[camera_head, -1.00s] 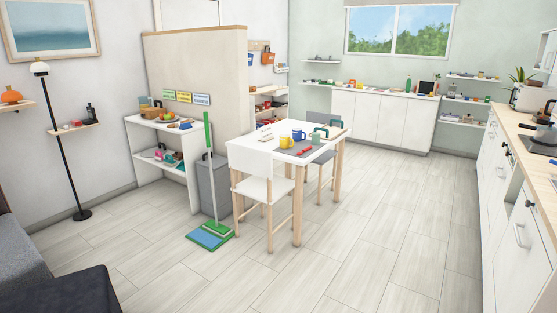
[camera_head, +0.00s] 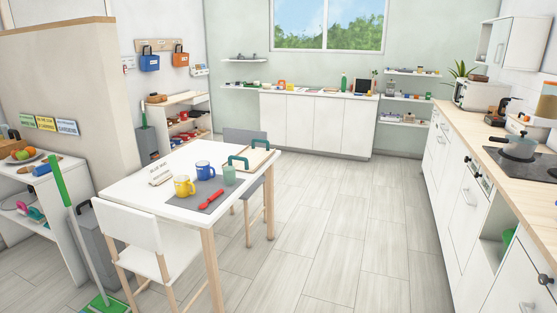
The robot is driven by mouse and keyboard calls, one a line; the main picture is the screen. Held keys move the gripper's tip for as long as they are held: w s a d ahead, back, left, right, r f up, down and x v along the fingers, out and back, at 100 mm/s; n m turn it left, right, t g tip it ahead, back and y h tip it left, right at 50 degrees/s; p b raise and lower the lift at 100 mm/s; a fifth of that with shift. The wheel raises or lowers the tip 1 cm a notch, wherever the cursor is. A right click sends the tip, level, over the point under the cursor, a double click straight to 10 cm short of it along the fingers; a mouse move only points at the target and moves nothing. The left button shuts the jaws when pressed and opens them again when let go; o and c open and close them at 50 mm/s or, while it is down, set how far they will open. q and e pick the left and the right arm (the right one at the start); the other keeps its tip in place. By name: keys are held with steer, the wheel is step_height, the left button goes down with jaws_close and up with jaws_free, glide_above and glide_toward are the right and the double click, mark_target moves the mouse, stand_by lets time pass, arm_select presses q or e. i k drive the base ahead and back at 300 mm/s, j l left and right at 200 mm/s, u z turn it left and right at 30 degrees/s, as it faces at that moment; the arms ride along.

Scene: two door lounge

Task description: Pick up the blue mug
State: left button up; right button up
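The blue mug (camera_head: 205,170) stands upright on the white table (camera_head: 150,190), at the back edge of a grey mat (camera_head: 212,198). A yellow mug (camera_head: 184,186) stands to its left and nearer. A green mug (camera_head: 229,175) stands to its right. A red utensil (camera_head: 211,199) lies on the mat in front of them. Neither of my grippers is in view.
A white chair (camera_head: 140,240) stands at the table's near left side, and a grey chair (camera_head: 246,143) behind it. A green-handled mop (camera_head: 75,215) leans at the left. A kitchen counter (camera_head: 520,150) runs along the right. The floor (camera_head: 350,230) between table and counter is clear.

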mark_target(203, 168)
steer(key=i+u, duration=0.2)
steer(key=i, duration=0.2)
steer(key=i+l+u, duration=0.15)
steer(key=i, duration=0.25)
steer(key=i+l+u, duration=0.2)
steer(key=i, duration=0.25)
steer(key=i+l+u, duration=0.15)
steer(key=i, duration=0.2)
